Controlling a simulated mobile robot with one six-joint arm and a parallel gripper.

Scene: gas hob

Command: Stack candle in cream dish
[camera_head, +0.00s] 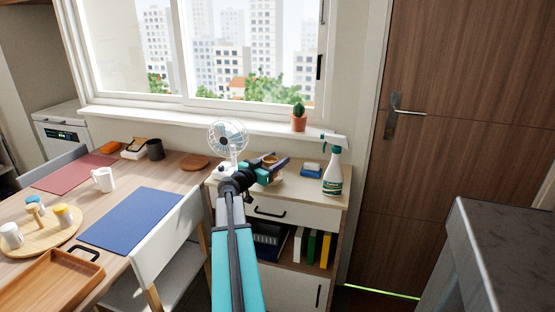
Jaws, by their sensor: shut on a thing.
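My gripper (273,164) is over the top of the small cabinet below the window, with my arm reaching up from the bottom of the view. It is shut on a small amber-brown thing, which appears to be the candle (269,159); the jaws hide much of it. A pale cream rim, which seems to be the cream dish (277,181), shows just below the gripper on the cabinet top. The gripper covers most of it. I cannot tell whether the candle touches the dish.
On the cabinet (297,213), a white fan (229,138) stands left of the gripper. A blue item (311,170) and a spray bottle (334,170) stand right. A potted cactus (299,118) sits on the sill. The dining table (118,187) and chair (160,255) are left.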

